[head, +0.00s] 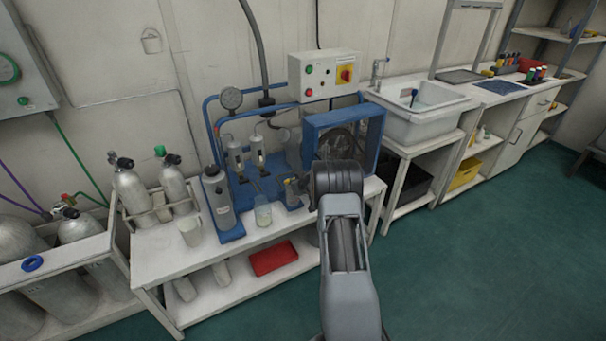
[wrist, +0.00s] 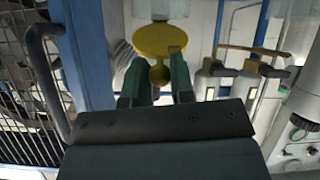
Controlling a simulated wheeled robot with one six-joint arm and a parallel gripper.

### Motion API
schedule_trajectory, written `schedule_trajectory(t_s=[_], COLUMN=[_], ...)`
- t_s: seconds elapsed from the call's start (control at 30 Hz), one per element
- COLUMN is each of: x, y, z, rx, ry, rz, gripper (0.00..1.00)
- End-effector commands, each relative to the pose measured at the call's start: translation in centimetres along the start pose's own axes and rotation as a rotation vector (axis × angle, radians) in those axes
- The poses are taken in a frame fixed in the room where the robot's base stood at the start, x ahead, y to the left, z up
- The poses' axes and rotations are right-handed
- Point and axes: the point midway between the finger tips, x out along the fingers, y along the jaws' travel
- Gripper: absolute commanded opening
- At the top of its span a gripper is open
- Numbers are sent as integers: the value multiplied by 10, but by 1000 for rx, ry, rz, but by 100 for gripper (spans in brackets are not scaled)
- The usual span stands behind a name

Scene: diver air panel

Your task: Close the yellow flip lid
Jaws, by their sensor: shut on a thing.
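The yellow flip lid (wrist: 160,39) shows in the wrist view as a round yellow disc with a small ball-shaped knob (wrist: 159,75) on it. My gripper (wrist: 160,73) has its two green fingers on either side of the knob, shut on it. The fingers partly cover the disc's lower edge. What the lid is hinged to is hard to make out; a pale part shows behind it. In the head view my arm hides the gripper and the lid, in front of the blue-framed panel.
The blue frame (head: 369,121) with a fan-like grille stands close by. The control box (head: 322,75) is above it. A large grey cylinder (head: 217,201) and a clear beaker (head: 263,213) stand on the white bench to the left. Green floor at right is free.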

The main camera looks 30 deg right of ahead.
Motion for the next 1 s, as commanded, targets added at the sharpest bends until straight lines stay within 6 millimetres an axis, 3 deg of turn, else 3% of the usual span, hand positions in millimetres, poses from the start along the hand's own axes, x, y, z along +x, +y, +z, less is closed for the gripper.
schedule_trajectory(t_s=[0.03,0.2,0.9,0.93,1.0], x=[-2,-2,-3,-3,-3], y=[2,0,2,2,2], z=[-13,-19,-22,-23,-22], rx=[-2,-4,-6,-6,-6], ry=[16,21,26,26,25], rz=[2,-2,0,0,0], gripper=[0,0,0,23,30])
